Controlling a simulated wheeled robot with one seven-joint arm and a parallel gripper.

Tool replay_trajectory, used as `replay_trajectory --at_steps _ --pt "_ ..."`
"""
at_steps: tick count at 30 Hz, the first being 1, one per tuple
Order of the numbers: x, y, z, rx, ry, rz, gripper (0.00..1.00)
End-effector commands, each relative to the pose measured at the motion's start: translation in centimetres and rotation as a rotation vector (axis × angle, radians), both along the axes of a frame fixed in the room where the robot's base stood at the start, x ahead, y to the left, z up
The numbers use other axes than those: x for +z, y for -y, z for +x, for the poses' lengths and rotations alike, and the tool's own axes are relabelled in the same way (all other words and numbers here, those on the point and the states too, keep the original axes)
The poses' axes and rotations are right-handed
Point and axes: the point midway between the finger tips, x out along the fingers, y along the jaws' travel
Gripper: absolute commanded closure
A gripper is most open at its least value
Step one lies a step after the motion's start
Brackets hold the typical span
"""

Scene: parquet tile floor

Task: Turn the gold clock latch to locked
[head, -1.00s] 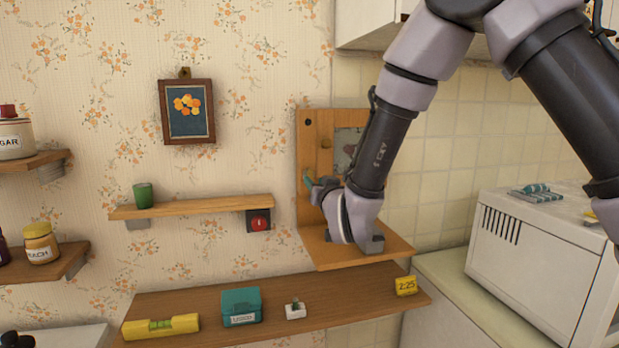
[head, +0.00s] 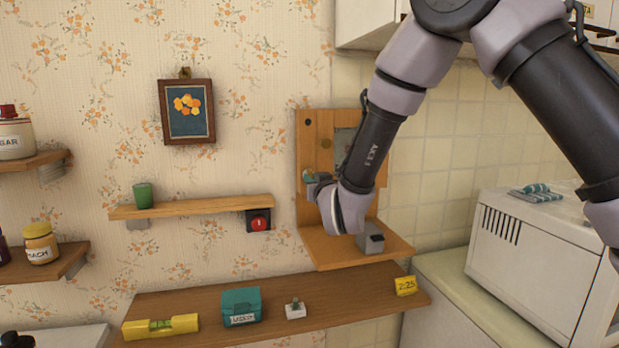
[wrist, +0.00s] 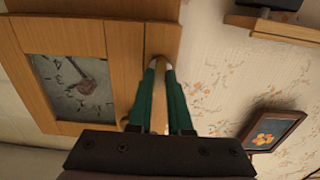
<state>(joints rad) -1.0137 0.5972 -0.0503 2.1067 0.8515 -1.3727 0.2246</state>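The wooden clock case (head: 313,225) stands against the wall, its glass front (head: 345,142) partly behind my arm. In the wrist view the case (wrist: 115,38) is upside down, with the glass (wrist: 75,88) at left. My gripper (head: 308,177) is at the case's left edge. In the wrist view its two green fingers (wrist: 160,68) reach over the narrow wooden edge strip, with a slim gap between them. I cannot tell whether this is the latch, or whether the fingers hold anything.
A small shelf (head: 190,207) with a green cup (head: 143,195) and a red-buttoned box (head: 258,221) is to the left. A framed picture (head: 187,111) hangs above. A lower shelf (head: 275,300) carries small items. A white microwave (head: 535,270) stands at right.

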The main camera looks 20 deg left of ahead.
Motion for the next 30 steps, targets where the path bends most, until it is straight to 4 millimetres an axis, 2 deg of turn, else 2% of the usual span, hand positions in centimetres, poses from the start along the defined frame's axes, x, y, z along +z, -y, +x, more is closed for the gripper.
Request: replay_trajectory --at_steps 7,15,25,30 --pt "0.01 0.04 0.03 -0.001 -0.019 0.032 1.00" --pt "0.02 0.03 0.02 -0.001 -0.175 0.285 1.00" --pt "0.02 0.03 0.02 -0.001 -0.192 0.313 1.00" --pt "0.01 0.07 0.07 -0.002 -0.295 0.482 1.00"
